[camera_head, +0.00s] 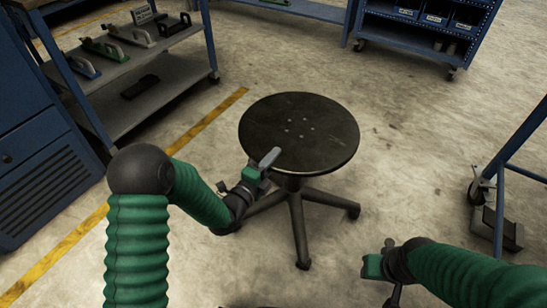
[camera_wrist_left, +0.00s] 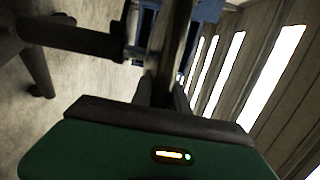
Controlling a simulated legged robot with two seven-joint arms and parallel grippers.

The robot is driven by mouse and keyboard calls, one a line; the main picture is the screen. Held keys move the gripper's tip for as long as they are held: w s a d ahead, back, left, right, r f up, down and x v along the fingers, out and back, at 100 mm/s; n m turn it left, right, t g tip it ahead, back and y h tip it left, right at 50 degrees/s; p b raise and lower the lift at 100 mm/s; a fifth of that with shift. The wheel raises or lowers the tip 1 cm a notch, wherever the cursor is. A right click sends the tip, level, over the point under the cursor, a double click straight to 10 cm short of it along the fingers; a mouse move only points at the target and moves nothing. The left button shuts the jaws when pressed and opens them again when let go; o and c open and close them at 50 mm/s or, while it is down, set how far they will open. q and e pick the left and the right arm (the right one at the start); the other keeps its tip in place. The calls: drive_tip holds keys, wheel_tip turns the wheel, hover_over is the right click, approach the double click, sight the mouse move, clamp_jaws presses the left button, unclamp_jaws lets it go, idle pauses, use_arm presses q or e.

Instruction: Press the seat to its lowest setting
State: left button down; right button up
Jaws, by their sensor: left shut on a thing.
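The stool's round black seat (camera_head: 300,130) stands in the middle of the head view on a dark column and a base with several legs (camera_head: 298,225). My left gripper (camera_head: 268,160) is at the seat's near left edge, with one grey finger lying over the top. In the left wrist view the seat shows edge-on (camera_wrist_left: 177,40) between the fingers, and the gripper is shut on its rim. The other finger is hidden under the seat in the head view. My right gripper (camera_head: 375,266) is low at the right, apart from the stool; its fingers do not show clearly.
A grey shelf cart (camera_head: 165,85) with tools stands at the upper left beside a blue cabinet (camera_head: 45,165). A blue bin rack (camera_head: 425,40) stands at the upper right. A blue wheeled frame (camera_head: 510,160) is at the right. The floor around the stool is clear.

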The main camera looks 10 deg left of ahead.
use_arm(q)
drive_tip(key=c, duration=1.3)
unclamp_jaws()
drive_tip(key=shift+r, duration=0.1)
drive_tip(key=shift+s+a, duration=0.1)
drive_tip(key=shift+s, duration=0.15)
drive_tip(key=p+v, duration=0.5)
drive_tip(key=v, duration=1.1)
drive_tip(key=shift+s+p, duration=0.2)
drive_tip(key=shift+p, duration=0.1)
